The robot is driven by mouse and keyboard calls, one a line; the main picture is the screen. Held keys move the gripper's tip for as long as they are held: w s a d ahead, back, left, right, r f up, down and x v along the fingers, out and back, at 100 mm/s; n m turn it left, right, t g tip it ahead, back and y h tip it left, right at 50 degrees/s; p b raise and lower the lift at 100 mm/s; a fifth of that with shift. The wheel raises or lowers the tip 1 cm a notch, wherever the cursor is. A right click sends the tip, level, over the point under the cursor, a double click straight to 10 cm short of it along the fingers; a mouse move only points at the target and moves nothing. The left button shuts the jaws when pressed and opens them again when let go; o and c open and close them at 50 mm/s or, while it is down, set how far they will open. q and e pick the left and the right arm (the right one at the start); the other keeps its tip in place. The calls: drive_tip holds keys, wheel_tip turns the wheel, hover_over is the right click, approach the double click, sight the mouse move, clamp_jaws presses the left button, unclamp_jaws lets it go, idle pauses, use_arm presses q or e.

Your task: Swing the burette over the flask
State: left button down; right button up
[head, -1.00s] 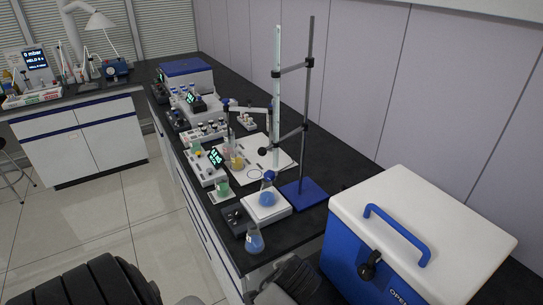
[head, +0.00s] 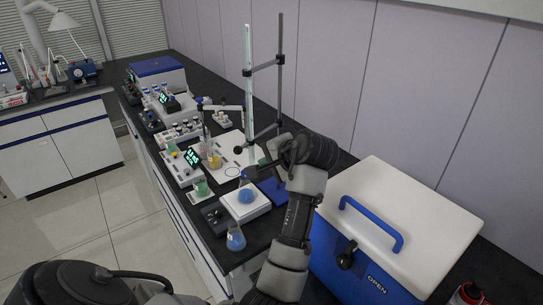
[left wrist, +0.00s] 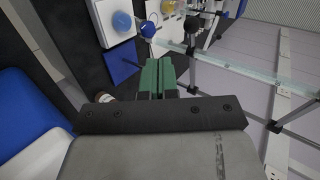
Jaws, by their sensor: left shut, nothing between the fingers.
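The burette (head: 248,90) is an upright glass tube clamped to the left of a grey rod on a stand with a blue base (head: 268,192). Its lower part shows just behind the flask (head: 246,196), which holds blue liquid on a white plate. In the left wrist view the burette (left wrist: 255,72) crosses at a slant beyond the fingers, and the flask (left wrist: 122,22) is at the top. My left gripper (head: 262,168) is shut and empty, near the stand's lower clamp and apart from the flask. Its green fingers are together in the left wrist view (left wrist: 157,65). My right gripper is not in view.
A blue and white cool box (head: 400,215) stands right of my left arm. A second flask with blue liquid (head: 235,239) stands at the bench's front edge. Racks of vials (head: 180,135), a beaker of green liquid (head: 201,188) and a display unit crowd the bench to the left.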

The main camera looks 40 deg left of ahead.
use_arm(q)
drive_tip(key=w+a+f+p, duration=0.1)
drive_tip(key=a+f+p, duration=0.1)
drive_tip(key=a, duration=0.6)
drive_tip(key=shift+w+a+f+p, duration=0.15)
drive_tip(key=shift+w+f+p, duration=0.1)
drive_tip(key=shift+p, duration=0.2)
drive_tip(key=shift+w, duration=0.1)
